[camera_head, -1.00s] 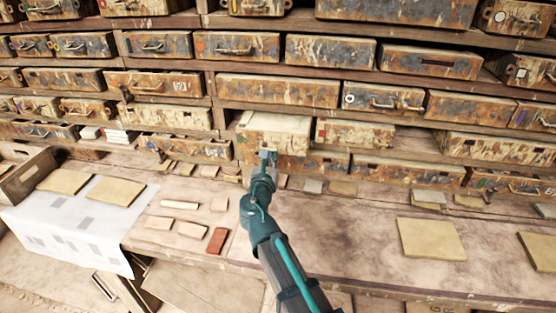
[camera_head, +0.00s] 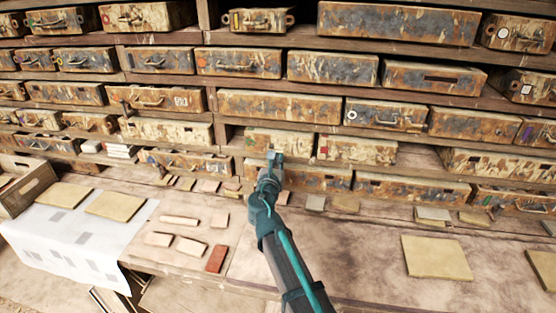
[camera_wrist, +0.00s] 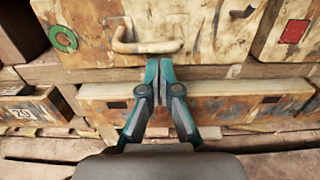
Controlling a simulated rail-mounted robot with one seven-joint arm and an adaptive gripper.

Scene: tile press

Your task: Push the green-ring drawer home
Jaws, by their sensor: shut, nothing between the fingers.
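The green-ring drawer (camera_head: 280,141) is worn cream and brown and sits in its slot, its front roughly level with its neighbour in the head view. In the wrist view its front (camera_wrist: 195,30) fills the top, with a green ring mark (camera_wrist: 64,39) at left and a bent metal handle (camera_wrist: 145,45). My gripper (camera_head: 272,154) is in front of the drawer's lower edge. I cannot tell whether the fingertips touch the front.
A red-square drawer (camera_head: 357,149) is to the right. Tiles, including a red one (camera_head: 215,258) and a large yellowish one (camera_head: 436,258), lie on the bench.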

